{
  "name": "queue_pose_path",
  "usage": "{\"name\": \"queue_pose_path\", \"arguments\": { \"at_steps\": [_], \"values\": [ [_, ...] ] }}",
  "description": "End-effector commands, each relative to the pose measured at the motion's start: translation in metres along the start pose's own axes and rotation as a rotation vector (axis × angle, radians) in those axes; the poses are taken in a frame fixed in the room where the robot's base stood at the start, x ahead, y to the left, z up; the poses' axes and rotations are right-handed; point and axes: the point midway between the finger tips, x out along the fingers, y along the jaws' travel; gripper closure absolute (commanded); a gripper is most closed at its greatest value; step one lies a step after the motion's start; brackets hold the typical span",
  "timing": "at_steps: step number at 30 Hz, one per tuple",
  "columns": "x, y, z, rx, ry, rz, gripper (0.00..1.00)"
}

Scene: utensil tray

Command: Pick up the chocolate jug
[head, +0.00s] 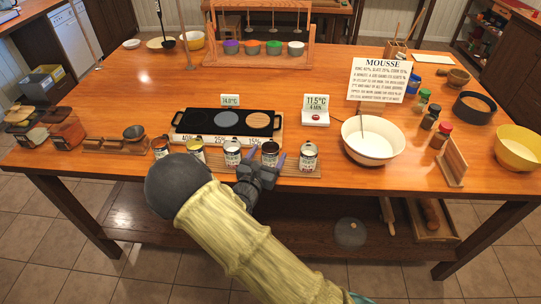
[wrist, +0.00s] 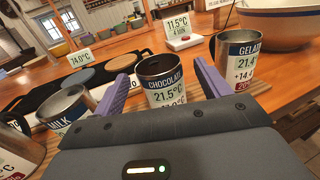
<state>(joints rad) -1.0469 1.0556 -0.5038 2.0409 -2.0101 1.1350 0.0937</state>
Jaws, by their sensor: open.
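The chocolate jug (wrist: 165,88) is a small metal can with a white and dark label reading CHOCOLATE 21.5°C. It stands upright at the front of the table, in a row of similar jugs; in the head view (head: 270,152) it is just beyond my gripper. My gripper (head: 267,166) is open. In the wrist view its two purple fingers (wrist: 163,80) appear on either side of the jug, with gaps showing at both sides. The jug's base is partly hidden by my gripper's body.
The milk jug (wrist: 66,108) is left of the chocolate jug and the gelatin jug (wrist: 240,62) is right. Behind the row is a black hot plate (head: 208,123) with temperature signs. A white bowl (head: 372,151) stands to the right. The table's front edge is close.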

Motion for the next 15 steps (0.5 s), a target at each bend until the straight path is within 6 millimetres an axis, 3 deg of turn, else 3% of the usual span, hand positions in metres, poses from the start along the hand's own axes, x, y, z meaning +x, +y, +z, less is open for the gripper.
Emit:
{"name": "queue_pose_path", "arguments": {
  "at_steps": [12, 15],
  "values": [
    [0.048, 0.001, 0.003, 0.0, -0.001, -0.002, 0.24],
    [0.052, 0.001, 0.001, -0.001, -0.001, 0.0, 0.24]
  ]
}}
